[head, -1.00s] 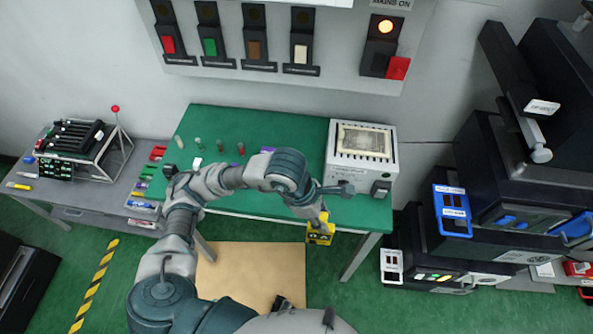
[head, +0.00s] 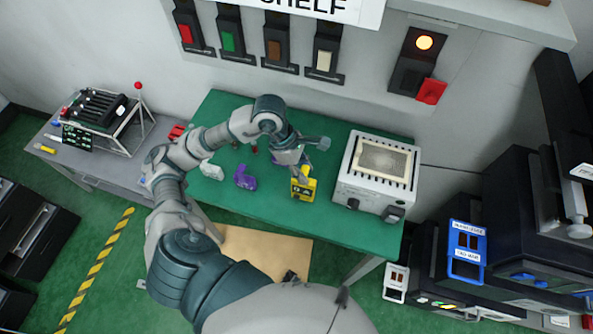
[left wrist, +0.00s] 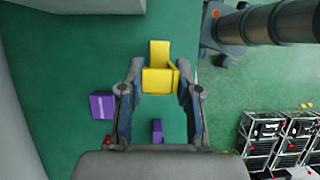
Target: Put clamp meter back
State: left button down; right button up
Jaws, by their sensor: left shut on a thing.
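A yellow tool with black markings (head: 303,187), which I take to be the clamp meter, is held by my left gripper (head: 298,170) over the green table (head: 325,222), left of the white box-shaped device. In the left wrist view the yellow tool (left wrist: 158,78) sits between the two fingertips (left wrist: 158,85), which are closed on its sides. Whether it touches the tabletop is not clear. My right gripper does not show.
A purple tool (head: 245,178) stands on the table to the left. The white device with a vented top (head: 378,175) stands close on the right. A grey side table (head: 100,165) holds a rack (head: 108,112). Black machines (head: 510,220) fill the right side.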

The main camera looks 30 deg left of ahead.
pick_arm(q)
jog(key=shift+w+a, duration=0.1)
jog(key=shift+a, duration=0.25)
notch_tip(320, 180, down, 3)
jog(key=shift+a, duration=0.1)
jog(key=shift+a+f, duration=0.25)
jog(key=shift+a, duration=0.2)
jog(key=c, duration=0.8)
grip_release()
jog(key=shift+a+f, duration=0.1)
jog(key=shift+a, duration=0.15)
jog(key=shift+d, duration=0.5)
jog(key=shift+d+r, duration=0.1)
jog(key=shift+r, duration=0.4)
jog(key=v, duration=1.1)
jog(key=shift+a, duration=0.3)
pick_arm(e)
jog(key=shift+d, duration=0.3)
